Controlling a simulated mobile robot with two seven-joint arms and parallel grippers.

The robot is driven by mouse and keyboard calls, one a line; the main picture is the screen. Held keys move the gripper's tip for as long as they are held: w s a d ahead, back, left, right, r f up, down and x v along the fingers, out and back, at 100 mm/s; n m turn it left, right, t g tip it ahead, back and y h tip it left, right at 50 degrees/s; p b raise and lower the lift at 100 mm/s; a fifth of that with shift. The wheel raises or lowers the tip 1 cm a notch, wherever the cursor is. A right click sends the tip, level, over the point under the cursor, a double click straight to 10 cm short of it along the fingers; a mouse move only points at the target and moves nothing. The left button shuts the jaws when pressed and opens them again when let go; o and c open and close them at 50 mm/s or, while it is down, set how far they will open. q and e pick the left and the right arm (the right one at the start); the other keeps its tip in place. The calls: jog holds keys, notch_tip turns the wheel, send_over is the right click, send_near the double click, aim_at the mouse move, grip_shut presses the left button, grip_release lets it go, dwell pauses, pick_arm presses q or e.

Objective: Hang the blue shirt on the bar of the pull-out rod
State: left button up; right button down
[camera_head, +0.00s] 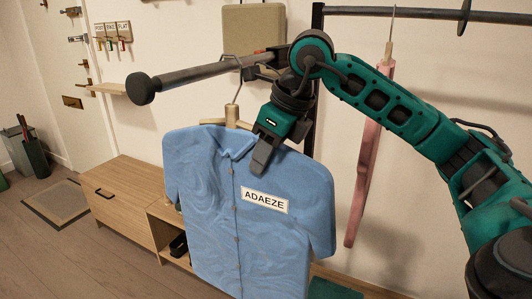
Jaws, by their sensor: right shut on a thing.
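The blue shirt (210,215), labelled "ADAEZE", hangs upright on a wooden hanger (232,117) with a metal hook. My right gripper (261,157) is shut at the shirt's shoulder beside the collar; its fingertips lie over the blue cloth. The dark pull-out rod (195,75) sticks out to the left and ends in a round knob. The hanger's hook top shows at the rod's height, about midway along it; I cannot tell whether it is over the bar or in front of it. My left gripper is out of view.
A pink garment (366,150) hangs from the upper rail (430,14) on the right, behind my right arm. A low wooden cabinet (118,205) stands behind the shirt, with a door (75,60) at the left.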

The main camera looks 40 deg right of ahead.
jog(key=c, duration=0.7)
grip_release()
jog(key=shift+r, duration=0.1)
jog(key=p+v, duration=0.2)
jog(key=v, duration=1)
jog(key=shift+s+r, duration=0.2)
jog(key=shift+r, duration=0.15)
